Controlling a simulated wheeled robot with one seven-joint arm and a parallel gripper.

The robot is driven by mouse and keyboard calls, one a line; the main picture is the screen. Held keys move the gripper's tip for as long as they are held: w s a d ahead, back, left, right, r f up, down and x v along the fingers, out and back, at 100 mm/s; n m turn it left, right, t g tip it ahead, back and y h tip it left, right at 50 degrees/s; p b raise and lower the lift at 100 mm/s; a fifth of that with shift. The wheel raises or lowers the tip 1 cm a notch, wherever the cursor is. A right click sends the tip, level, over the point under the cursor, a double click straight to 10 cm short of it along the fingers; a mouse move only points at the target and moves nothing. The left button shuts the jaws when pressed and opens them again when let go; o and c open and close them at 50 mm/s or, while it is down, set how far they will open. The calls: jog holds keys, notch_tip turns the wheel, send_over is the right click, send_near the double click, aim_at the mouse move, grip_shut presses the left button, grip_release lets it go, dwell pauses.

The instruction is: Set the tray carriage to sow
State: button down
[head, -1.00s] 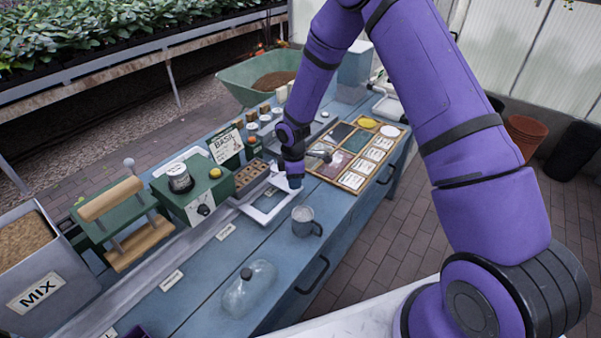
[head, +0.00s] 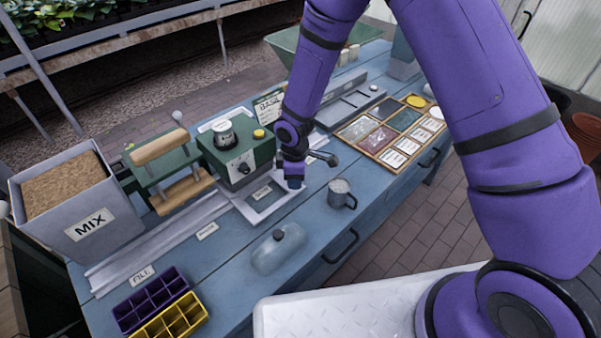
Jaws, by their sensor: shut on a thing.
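The tray carriage (head: 246,211) is a pale rectangular frame on the long metal rail (head: 178,226) along the bench. It stands in front of the green box with a dial (head: 233,160). A small label (head: 262,193) shows within its open middle; its text is too small to read. My gripper (head: 293,183) points down at the carriage's right end and is shut there. The part between the fingers is hidden, so I cannot tell exactly which part it grips. A label reading FILL (head: 142,275) and an unreadable label (head: 206,231) lie along the rail to the left.
Left are the green press with wooden rollers (head: 170,165), the MIX bin (head: 75,205) and purple and yellow cell trays (head: 155,298). A seed box (head: 400,125) lies right.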

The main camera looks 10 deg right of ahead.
jog(key=c, duration=0.7)
grip_release()
jog(key=shift+c, duration=0.2)
jog(key=shift+r, duration=0.1)
notch_tip(320, 180, up, 11)
jog(key=shift+f, duration=0.2)
